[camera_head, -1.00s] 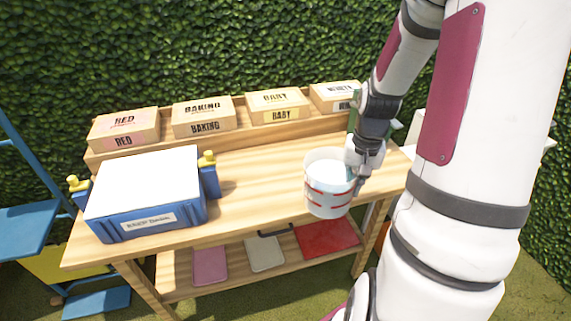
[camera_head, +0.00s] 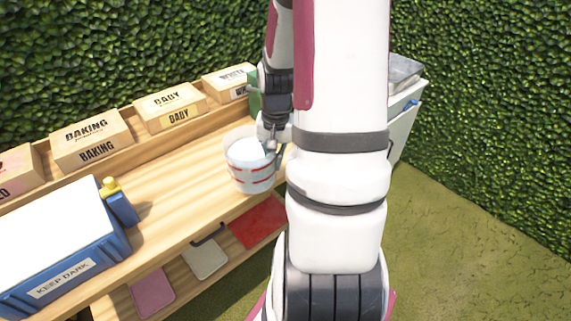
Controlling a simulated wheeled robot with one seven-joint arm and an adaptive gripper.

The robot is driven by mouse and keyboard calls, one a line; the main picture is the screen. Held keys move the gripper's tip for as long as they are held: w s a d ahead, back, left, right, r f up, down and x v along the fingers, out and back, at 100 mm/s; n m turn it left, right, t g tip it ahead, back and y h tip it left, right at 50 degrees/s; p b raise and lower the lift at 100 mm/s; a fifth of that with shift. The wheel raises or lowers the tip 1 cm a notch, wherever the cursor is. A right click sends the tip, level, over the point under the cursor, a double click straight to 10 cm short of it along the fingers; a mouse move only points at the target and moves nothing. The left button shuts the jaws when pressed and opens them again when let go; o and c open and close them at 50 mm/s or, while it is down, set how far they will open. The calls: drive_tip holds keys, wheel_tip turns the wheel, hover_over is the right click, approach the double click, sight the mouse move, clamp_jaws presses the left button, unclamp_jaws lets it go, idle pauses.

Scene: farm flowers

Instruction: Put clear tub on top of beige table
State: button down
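A whitish, see-through round tub (camera_head: 250,166) with red stripes shows at the right end of the beige wooden table (camera_head: 190,185). It looks upright, its rim toward the camera, and it overlaps the table's front right edge. Whether it touches the top or hangs just above it I cannot tell. My gripper (camera_head: 270,146) is at the right side of the tub's rim and appears shut on it. The fingertips are small and partly hidden by the rim.
A blue crate (camera_head: 118,205) with a white top stands on the left of the table. Labelled boxes (camera_head: 170,106) line the back ledge. A lower shelf holds a red mat (camera_head: 258,222). A white cabinet (camera_head: 405,115) stands at the right. The tabletop's middle is clear.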

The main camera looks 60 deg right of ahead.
sight(239, 154)
drive_tip(key=w, duration=0.3)
drive_tip(key=w+a, duration=0.1)
drive_tip(key=w, duration=0.2)
drive_tip(key=w+a, duration=0.1)
drive_tip(key=w, duration=0.3)
drive_tip(key=shift+a+f+b, duration=0.2)
drive_tip(key=shift+f+b, duration=0.2)
drive_tip(key=shift+f, duration=1.75)
drive_tip(key=shift+f, duration=0.1)
drive_tip(key=c, duration=2)
unclamp_jaws()
drive_tip(key=shift+f, duration=0.1)
drive_tip(key=shift+o, duration=1)
